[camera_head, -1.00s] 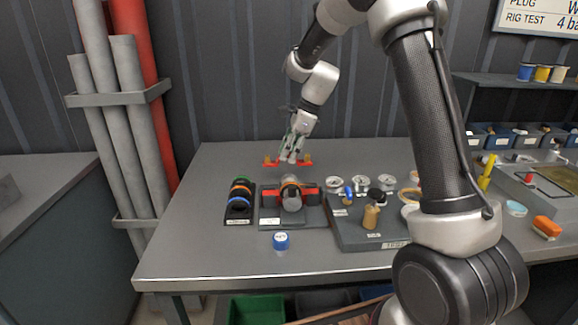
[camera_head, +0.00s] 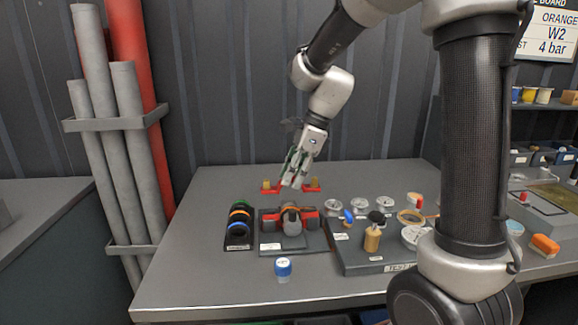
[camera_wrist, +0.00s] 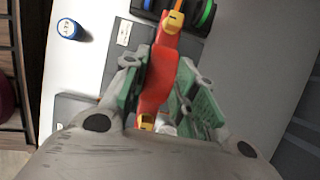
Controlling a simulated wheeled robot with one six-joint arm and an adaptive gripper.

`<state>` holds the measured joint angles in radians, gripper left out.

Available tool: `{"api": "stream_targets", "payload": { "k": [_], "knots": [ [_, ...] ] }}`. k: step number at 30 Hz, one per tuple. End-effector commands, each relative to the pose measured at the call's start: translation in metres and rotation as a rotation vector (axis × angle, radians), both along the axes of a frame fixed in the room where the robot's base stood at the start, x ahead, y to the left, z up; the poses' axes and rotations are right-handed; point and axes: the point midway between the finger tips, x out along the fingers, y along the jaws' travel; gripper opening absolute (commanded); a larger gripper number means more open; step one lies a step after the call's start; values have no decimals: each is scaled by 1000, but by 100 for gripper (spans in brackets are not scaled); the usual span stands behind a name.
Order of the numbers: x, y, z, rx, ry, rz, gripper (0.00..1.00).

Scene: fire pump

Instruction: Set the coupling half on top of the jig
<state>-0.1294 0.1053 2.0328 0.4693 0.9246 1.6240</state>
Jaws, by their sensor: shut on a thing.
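The coupling half (camera_head: 312,188) is a red curved piece with yellow lugs at both ends. My gripper (camera_head: 296,184) is shut on its middle, and the piece juts out on both sides. In the wrist view the red coupling half (camera_wrist: 158,75) lies between the green finger pads of my gripper (camera_wrist: 160,92). The jig (camera_head: 270,243) is a dark labelled base bearing red parts and a grey rounded body with an orange band (camera_head: 291,208). In the head view the coupling half appears above and behind it, apart from it. The wrist view shows part of the jig's base (camera_wrist: 200,48), the rest hidden by the held piece.
A rack of coloured rings (camera_head: 239,226) stands left of the jig. A blue-capped pot (camera_head: 283,268) stands in front. The table's left side is clear.

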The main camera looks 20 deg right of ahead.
Motion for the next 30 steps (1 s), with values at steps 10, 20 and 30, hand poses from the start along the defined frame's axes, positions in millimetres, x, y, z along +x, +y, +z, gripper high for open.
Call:
{"api": "stream_targets", "payload": {
  "k": [10,20,30],
  "knots": [
    [0,0,-28,0,2,-1,0],
    [1,0,-52,1,0,-1,0],
    [1,0,-58,0,-1,0,0]
  ]
}}
